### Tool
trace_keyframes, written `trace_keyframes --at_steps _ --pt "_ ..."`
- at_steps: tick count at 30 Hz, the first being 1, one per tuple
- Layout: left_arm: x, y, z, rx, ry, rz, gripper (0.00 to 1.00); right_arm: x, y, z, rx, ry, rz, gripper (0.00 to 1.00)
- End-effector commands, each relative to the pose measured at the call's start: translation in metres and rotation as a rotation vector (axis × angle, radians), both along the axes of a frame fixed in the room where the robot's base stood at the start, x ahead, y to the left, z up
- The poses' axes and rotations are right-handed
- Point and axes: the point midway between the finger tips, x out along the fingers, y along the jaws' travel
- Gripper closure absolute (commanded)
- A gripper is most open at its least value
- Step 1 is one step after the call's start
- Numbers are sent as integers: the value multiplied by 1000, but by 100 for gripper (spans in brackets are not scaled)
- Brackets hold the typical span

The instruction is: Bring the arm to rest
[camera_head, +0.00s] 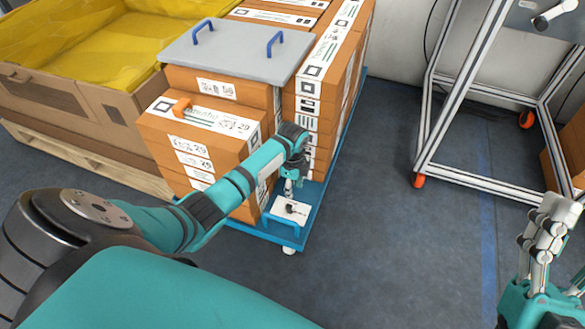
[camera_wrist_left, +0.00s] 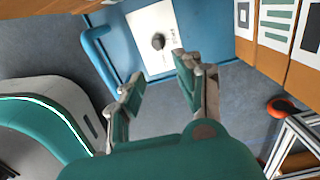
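My left arm reaches across the stack of boxes in the head view. Its left gripper (camera_head: 290,186) points down over the front corner of the blue cart (camera_head: 311,226). In the left wrist view the left gripper (camera_wrist_left: 157,92) has its two fingers apart with nothing between them. Beyond the fingers is a white plate (camera_wrist_left: 166,60) with a small dark object (camera_wrist_left: 158,41) on it. The white plate also shows in the head view (camera_head: 279,216), below the gripper and apart from it. My right gripper (camera_head: 546,235) is at the right edge, pointing up, partly cut off; its finger gap is unclear.
Orange-brown boxes (camera_head: 205,143) with labels are stacked on the cart, with a grey lid with blue handles (camera_head: 235,50) on top. A yellow-lined crate (camera_head: 60,110) stands left, a metal frame (camera_head: 470,90) right. Floor between is clear.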

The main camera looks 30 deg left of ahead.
Motion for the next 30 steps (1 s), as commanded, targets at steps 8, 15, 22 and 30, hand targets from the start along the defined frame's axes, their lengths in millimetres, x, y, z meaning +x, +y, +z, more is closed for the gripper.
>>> trace_keyframes --at_steps 8,15,22,30 --pt "-1 -1 12 -1 1 0 65 0 0 0 0 0 0 60" --pt "0 0 12 -1 1 0 65 0 0 0 0 0 0 60" --pt "0 -2 11 -1 -7 1 65 0 0 0 0 0 0 60" --pt "40 -71 26 -105 -445 124 65 0 0 0 0 0 0 60"
